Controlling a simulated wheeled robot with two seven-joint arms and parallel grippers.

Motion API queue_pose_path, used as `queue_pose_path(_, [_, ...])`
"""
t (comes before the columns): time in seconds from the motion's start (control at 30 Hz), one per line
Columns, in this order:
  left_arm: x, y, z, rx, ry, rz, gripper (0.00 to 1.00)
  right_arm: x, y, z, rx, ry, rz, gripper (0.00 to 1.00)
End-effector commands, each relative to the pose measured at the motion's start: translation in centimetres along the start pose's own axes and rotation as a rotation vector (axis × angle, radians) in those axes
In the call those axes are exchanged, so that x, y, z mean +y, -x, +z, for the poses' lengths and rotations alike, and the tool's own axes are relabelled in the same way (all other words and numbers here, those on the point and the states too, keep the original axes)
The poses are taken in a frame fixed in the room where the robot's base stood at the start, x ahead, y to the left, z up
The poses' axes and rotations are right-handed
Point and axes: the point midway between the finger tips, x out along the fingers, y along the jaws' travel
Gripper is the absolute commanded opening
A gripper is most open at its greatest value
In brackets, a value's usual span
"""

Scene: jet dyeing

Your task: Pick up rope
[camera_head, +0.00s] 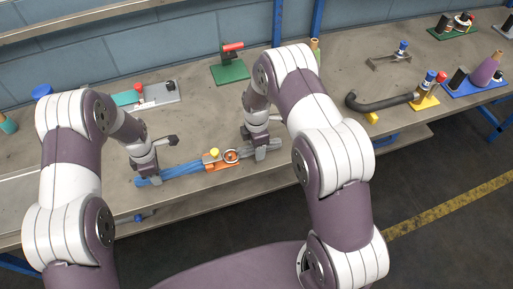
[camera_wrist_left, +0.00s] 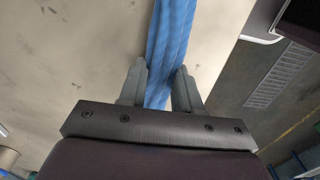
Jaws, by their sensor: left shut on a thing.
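A blue rope (camera_head: 185,170) lies along the bench near its front edge, running from my left gripper to an orange fitting (camera_head: 218,160) with a yellow knob and a ring. My left gripper (camera_head: 148,180) is at the rope's left end, shut on it. In the left wrist view, the blue rope (camera_wrist_left: 174,45) passes between the two grey fingers of my left gripper (camera_wrist_left: 160,85). My right gripper (camera_head: 262,153) is low over the bench just right of the orange fitting. Its jaw gap is hard to make out, and what lies between its fingers is unclear.
A green stand with a red top (camera_head: 230,68) is behind the arms. A grey plate with a teal roll (camera_head: 150,97) is at the back left. A dark bent hose (camera_head: 380,103) lies right. A blue base with a purple cone (camera_head: 478,82) is far right. The bench's front right is clear.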

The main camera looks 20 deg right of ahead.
Motion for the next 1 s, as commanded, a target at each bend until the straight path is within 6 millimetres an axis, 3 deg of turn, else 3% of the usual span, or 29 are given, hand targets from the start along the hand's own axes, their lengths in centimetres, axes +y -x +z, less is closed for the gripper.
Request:
queue_pose_path(0.2, [0.0, 0.0, 0.0, 0.0, 0.0, 0.0, 0.01, 0.0, -0.1, 0.0, 0.0, 0.0, 0.002, 0.61])
queue_pose_path(0.4, [0.0, 0.0, 0.0, 0.0, 0.0, 0.0, 0.01, 0.0, -0.1, 0.0, 0.0, -0.001, 0.001, 0.0])
queue_pose_path(0.7, [0.0, 0.0, 0.0, 0.0, 0.0, 0.0, 0.01, 0.1, 0.5, 0.0, 0.0, -0.001, 0.003, 0.0])
queue_pose_path(1.0, [0.0, 0.0, 0.0, 0.0, 0.0, 0.0, 0.01, 0.1, 7.5, 0.0, 0.0, -0.001, 0.005, 0.0])
